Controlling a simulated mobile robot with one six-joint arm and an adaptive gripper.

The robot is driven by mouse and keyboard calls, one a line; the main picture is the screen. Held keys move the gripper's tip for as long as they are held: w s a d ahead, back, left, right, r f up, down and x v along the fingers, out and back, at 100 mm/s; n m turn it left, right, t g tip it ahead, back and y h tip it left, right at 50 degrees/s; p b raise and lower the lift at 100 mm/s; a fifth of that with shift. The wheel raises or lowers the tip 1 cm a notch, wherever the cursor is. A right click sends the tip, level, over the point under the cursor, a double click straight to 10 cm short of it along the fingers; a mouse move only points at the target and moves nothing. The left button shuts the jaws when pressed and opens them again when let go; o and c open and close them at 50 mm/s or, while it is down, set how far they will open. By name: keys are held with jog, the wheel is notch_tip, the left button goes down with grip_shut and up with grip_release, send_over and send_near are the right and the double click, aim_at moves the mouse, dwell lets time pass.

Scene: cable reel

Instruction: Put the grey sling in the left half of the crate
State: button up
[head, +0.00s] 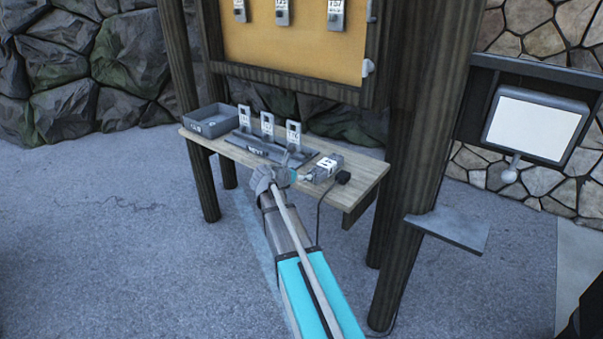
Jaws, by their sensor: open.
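A shallow grey open box (186,128), which looks like the crate, stands at the left end of the wooden bench, with a small label on its front. I cannot make out a grey sling anywhere in the head view. My gripper (286,166) is open over the bench's front edge, to the right of the box and in front of the grey rack. Its fingers are small and partly merge with the rack behind them, so I cannot see clearly what lies between or beneath them.
A grey rack (262,149) with three upright tagged pieces stands mid-bench. A small grey device (325,168) and a black knob (343,177) sit right of my gripper. Wooden posts (412,140) frame the bench (365,174). A yellow board (300,55) hangs above.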

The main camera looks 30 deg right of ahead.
jog(key=s+a+f+m+g+y, duration=0.1)
jog(key=s+a+f+m+y, duration=0.3)
jog(key=s+a+m, duration=0.3)
jog(key=s+a+f+m+g+y, duration=0.2)
jog(key=s+a+m, duration=0.6)
jog(key=a, duration=0.4)
jog(key=s+a+f+m+g+y, duration=0.2)
jog(key=s+a+f+m+y, duration=0.3)
jog(key=a, duration=0.5)
jog(key=s+m+y, duration=0.1)
jog(key=s+m, duration=0.1)
jog(key=s, duration=0.1)
jog(key=shift+s+a+f+m+y, duration=0.3)
notch_tip(320, 180, up, 8)
jog(key=p, duration=0.8)
jog(key=shift+r, duration=0.15)
jog(key=shift+c, duration=0.3)
